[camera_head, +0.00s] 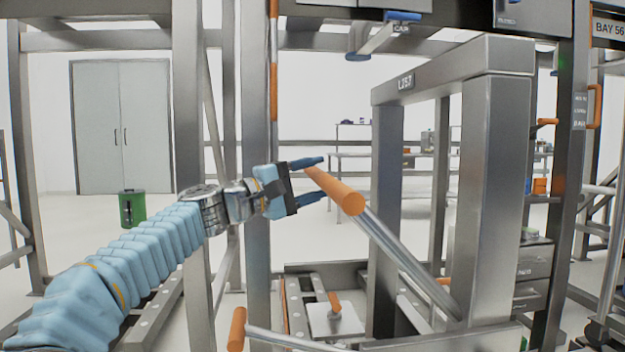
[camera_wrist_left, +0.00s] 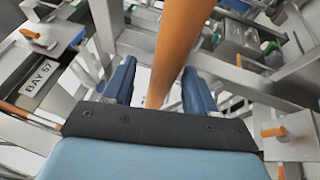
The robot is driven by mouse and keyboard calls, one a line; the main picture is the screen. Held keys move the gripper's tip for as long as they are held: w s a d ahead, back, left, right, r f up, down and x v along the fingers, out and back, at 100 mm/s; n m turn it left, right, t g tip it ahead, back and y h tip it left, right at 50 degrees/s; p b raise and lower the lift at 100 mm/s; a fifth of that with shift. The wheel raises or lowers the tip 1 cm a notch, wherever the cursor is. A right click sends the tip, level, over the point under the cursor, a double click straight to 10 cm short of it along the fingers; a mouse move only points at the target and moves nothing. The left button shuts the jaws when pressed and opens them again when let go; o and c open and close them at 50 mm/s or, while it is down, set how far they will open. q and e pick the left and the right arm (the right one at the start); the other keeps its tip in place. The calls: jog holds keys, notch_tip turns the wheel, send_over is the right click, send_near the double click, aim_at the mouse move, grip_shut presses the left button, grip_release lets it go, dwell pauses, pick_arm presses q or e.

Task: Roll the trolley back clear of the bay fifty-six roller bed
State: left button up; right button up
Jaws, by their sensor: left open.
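My left gripper (camera_head: 318,178) is open at an orange handle grip (camera_head: 338,192) on a slanting metal bar (camera_head: 405,262). In the left wrist view the grip (camera_wrist_left: 178,45) runs between the two parted blue fingers of my left gripper (camera_wrist_left: 158,80). I cannot tell whether either finger touches it. A second orange grip (camera_head: 237,328) is low in front. A BAY 56 sign (camera_head: 608,28) is at top right; its roller bed is not clearly visible. My right gripper is not in view.
Steel uprights (camera_head: 188,150) stand close behind and beside my left arm. A low railed bed (camera_head: 290,300) with a small orange lever (camera_head: 335,303) lies below. A BAY 57 sign (camera_wrist_left: 40,78) shows in the wrist view. A green bin (camera_head: 132,208) stands farther back.

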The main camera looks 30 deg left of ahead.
pick_arm(q)
jog(key=b+v, duration=0.1)
jog(key=v, duration=1.2)
jog(key=shift+s+a+b, duration=0.25)
jog(key=shift+s+b, duration=0.05)
jog(key=shift+s, duration=0.05)
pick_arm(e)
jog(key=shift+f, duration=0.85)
pick_arm(q)
jog(key=shift+s, duration=0.1)
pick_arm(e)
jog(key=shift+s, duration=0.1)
